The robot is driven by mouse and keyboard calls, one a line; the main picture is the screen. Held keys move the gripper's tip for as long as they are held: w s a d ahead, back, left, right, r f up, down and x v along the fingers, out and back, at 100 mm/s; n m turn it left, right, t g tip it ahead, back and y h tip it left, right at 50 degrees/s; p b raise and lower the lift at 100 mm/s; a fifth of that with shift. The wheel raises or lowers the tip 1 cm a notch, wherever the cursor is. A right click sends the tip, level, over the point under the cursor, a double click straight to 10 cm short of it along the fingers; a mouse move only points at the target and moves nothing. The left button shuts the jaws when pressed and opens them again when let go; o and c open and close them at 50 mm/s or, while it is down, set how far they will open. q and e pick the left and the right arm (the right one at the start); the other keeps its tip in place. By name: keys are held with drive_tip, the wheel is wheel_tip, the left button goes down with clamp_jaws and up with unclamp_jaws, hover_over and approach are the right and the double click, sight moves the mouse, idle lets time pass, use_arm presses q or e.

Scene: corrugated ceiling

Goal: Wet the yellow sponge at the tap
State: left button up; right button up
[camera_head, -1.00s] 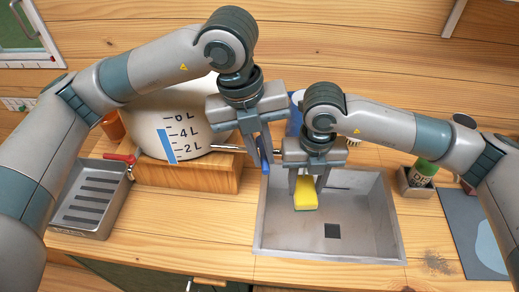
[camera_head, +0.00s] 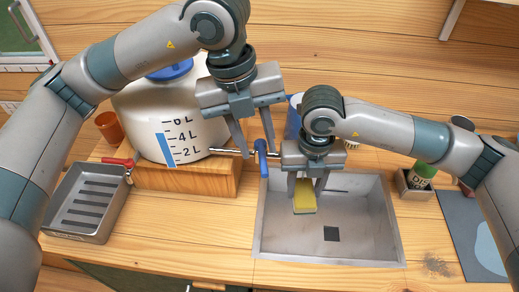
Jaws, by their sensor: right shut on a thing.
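A white water tank (camera_head: 170,125) with a litre scale stands on a wooden block. A metal tap (camera_head: 228,152) with a blue handle (camera_head: 262,158) juts from its right side, over the sink's left edge. My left gripper (camera_head: 252,148) is open just above the handle, its fingers apart and nothing held between them. My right gripper (camera_head: 305,190) is shut on the yellow sponge (camera_head: 304,198) and holds it over the sink (camera_head: 385,215), right of and below the blue handle. The sponge looks dark, olive yellow. I see no clear water stream.
At right are a green-topped bottle (camera_head: 421,174) in a small caddy and a grey-blue mat (camera_head: 462,220). The counter in front of the sink is narrow.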

use_arm(q)
wheel_tip(320, 180, up, 8)
drive_tip(key=a, duration=0.1)
drive_tip(key=shift+s+a, duration=0.15)
drive_tip(key=shift+a, duration=0.15)
drive_tip(key=shift+f, duration=0.1)
drive_tip(key=c, duration=0.7)
drive_tip(key=shift+a+f, duration=0.1)
drive_tip(key=shift+a, duration=0.05)
clamp_jaws()
drive_tip(key=w+a+f+n+g+h, duration=0.1)
drive_tip(key=w+a+f+g+h, duration=0.1)
drive_tip(key=a, duration=0.3)
drive_tip(key=shift+w+f+g+h, duration=0.4)
drive_tip(key=shift+w+g+h, duration=0.4)
drive_tip(key=shift+h, duration=0.1)
